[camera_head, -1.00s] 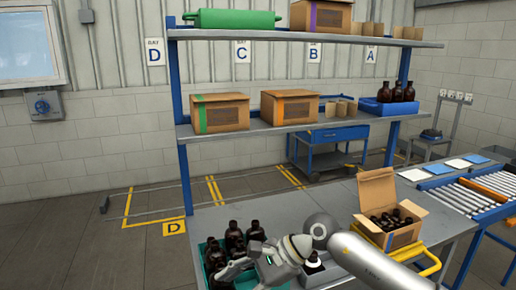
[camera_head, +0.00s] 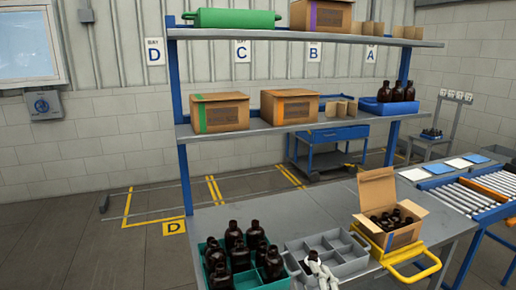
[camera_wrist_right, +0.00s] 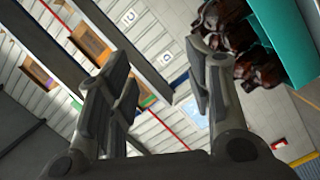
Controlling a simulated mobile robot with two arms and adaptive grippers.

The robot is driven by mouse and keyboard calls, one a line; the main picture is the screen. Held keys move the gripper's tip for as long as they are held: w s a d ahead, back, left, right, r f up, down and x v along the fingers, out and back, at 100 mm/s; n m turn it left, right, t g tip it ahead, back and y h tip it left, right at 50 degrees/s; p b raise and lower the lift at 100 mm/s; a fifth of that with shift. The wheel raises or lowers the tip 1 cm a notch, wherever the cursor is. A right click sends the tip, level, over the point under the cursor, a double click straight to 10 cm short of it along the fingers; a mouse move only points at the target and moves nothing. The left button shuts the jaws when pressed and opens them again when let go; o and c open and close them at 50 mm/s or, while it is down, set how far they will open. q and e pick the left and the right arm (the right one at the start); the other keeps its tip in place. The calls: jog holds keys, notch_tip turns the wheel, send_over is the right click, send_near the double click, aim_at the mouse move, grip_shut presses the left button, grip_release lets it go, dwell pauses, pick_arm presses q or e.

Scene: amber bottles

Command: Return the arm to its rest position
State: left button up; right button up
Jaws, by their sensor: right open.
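My right gripper (camera_head: 320,272) is low in the head view, in front of the grey divided tray (camera_head: 333,240). In the right wrist view its two fingers (camera_wrist_right: 163,85) are spread apart with nothing between them. Several amber bottles (camera_head: 236,235) stand in the teal crate (camera_head: 275,284) left of the gripper. Bottles (camera_wrist_right: 240,40) and the teal crate (camera_wrist_right: 285,35) also show at the right wrist view's upper right. My left gripper is not in view.
An open cardboard box (camera_head: 402,239) with dark bottles stands on the bench to the right, by a yellow handled frame (camera_head: 422,268). A shelf rack (camera_head: 262,128) with boxes rises behind the bench. The bench (camera_head: 300,218) behind the tray is bare.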

jog(key=s+d+f+m+g+h, duration=0.2)
jog(key=s+d+f+m+g, duration=0.3)
jog(key=s+f, duration=0.3)
jog(key=s+d+f+m+g, duration=0.2)
jog(key=s+f+m+g, duration=0.15)
jog(key=s+f, duration=0.45)
jog(key=s+d+f+m+g, duration=0.1)
jog(key=s+f+m+g, duration=0.3)
jog(key=s, duration=0.8)
notch_tip(320, 180, down, 27)
jog(key=s+n+g, duration=0.1)
jog(key=s+g, duration=0.1)
jog(key=s+d+f+g, duration=0.1)
jog(key=s+d+f, duration=0.2)
jog(key=s+f, duration=1.2)
jog(key=shift+s, duration=0.4)
jog(key=shift+d+n+g, duration=0.1)
jog(key=shift+n+g, duration=0.15)
jog(key=shift+c, duration=1)
jog(key=shift+w, duration=0.1)
jog(key=shift+c, duration=0.3)
